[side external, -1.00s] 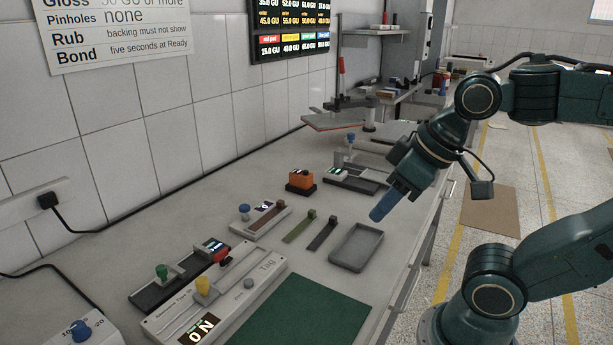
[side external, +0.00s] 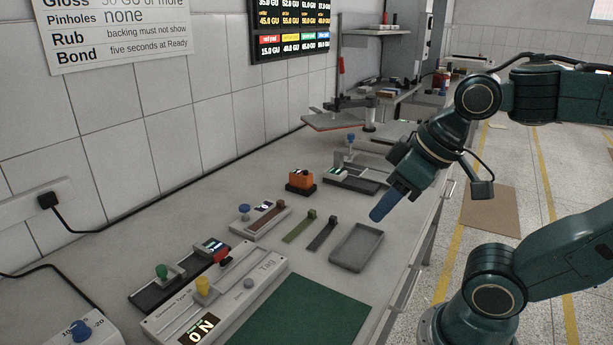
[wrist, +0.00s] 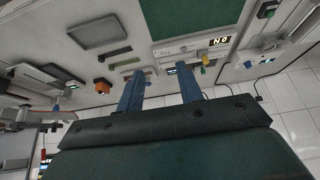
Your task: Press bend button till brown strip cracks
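The brown strip (side external: 268,215) lies in a pale grey bend fixture (side external: 246,230) in the middle of the bench, with a small display beside it. A blue button (side external: 245,209) stands upright at the fixture's left end. It looks unpressed, and I see no crack in the strip at this size. My gripper (side external: 377,213) hangs over the bench's right side, above and beyond the grey tray, well apart from the fixture. In the wrist view its two blue fingers (wrist: 160,71) are spread with nothing between them. A finger partly covers the fixture there.
A green strip (side external: 299,229) and a dark strip (side external: 322,236) lie between the fixture and an empty grey tray (side external: 356,247). An orange gauge (side external: 301,181) stands behind. The tag fixture (side external: 215,300) and green mat (side external: 300,312) are in front. A blue-knobbed device (side external: 352,178) stands farther back.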

